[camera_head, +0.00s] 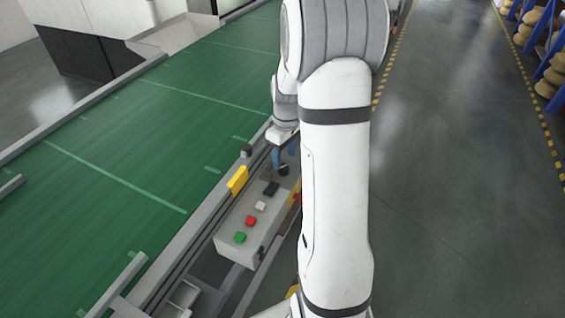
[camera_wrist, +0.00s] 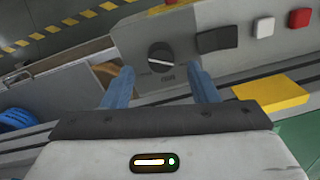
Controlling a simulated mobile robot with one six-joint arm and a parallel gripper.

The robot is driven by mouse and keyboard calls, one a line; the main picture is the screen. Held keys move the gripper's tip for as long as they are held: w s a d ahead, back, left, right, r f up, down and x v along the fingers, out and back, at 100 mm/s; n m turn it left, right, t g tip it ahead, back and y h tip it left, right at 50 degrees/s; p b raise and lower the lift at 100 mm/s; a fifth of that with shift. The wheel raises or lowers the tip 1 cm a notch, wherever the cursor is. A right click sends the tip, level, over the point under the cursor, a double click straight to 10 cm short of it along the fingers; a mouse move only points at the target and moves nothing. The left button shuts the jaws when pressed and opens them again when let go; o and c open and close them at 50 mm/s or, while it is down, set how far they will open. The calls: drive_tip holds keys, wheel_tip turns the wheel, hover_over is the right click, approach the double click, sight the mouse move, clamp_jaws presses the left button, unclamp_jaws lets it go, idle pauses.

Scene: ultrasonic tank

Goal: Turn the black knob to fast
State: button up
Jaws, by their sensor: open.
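The black knob (camera_wrist: 161,57) sits on the face of a grey control box (camera_wrist: 215,20), with a light pointer line across it, in the wrist view. Small lettering lies around it, too small to read. My gripper (camera_wrist: 164,80) is open, its two blue fingers apart, one to each side of the knob and a little below it in the picture. I cannot tell whether they touch the box. In the head view the knob (camera_head: 283,169) shows at the far end of the control box (camera_head: 238,252), right by my gripper (camera_head: 285,158), partly covered by my arm.
Along the box lie a black switch (camera_head: 271,188), a white button (camera_head: 261,206), a red button (camera_head: 250,221) and a green button (camera_head: 240,238). A yellow block (camera_head: 238,181) stands on the rail beside it. A green conveyor belt (camera_head: 130,130) runs to the left.

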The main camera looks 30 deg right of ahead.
sight(284, 166)
drive_tip(key=shift+a+f, duration=0.1)
drive_tip(key=shift+f, duration=1.85)
drive_tip(key=c, duration=1)
drive_tip(key=shift+o, duration=0.2)
